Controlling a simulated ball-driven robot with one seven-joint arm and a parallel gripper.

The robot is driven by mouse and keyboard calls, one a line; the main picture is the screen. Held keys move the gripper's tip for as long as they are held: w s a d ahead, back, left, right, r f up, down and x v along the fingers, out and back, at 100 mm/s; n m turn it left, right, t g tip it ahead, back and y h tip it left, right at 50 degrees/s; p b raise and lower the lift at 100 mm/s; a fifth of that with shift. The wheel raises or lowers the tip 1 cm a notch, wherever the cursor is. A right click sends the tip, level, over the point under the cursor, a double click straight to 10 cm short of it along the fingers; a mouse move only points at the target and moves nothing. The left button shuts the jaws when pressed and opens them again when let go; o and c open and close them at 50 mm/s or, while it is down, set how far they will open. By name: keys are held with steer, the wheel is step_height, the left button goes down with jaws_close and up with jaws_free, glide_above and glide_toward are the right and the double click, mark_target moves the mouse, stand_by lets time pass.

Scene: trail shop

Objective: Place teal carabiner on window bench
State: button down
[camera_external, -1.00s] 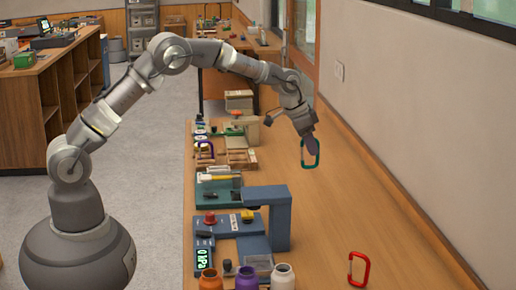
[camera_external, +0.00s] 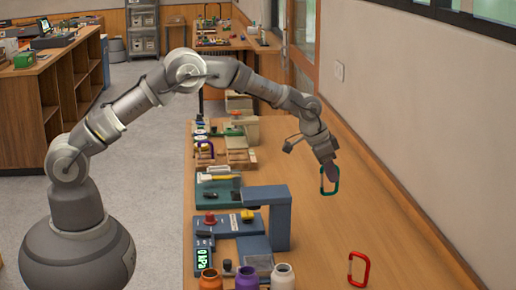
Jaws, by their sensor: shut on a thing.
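The teal carabiner (camera_external: 337,184) hangs upright from my gripper (camera_external: 330,168), which is shut on its upper part. They are over the right side of the long wooden window bench (camera_external: 395,245). The carabiner's lower end appears close to the bench top; I cannot tell whether it touches. The fingertips are small and partly overlap the carabiner.
A red carabiner (camera_external: 359,269) stands on the bench nearer the camera. A blue testing device (camera_external: 267,212), bottles including a purple one (camera_external: 247,278), and several small tools line the left side. The wall (camera_external: 420,120) bounds the right. Bare wood lies around the teal carabiner.

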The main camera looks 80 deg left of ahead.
mark_target(325, 194)
step_height(325, 194, down, 10)
steer(key=b, duration=0.3)
steer(key=shift+r, duration=0.1)
steer(key=c, duration=1.5)
jaws_free()
steer(key=shift+f, duration=0.2)
steer(key=o, duration=0.4)
steer(key=shift+r, duration=0.15)
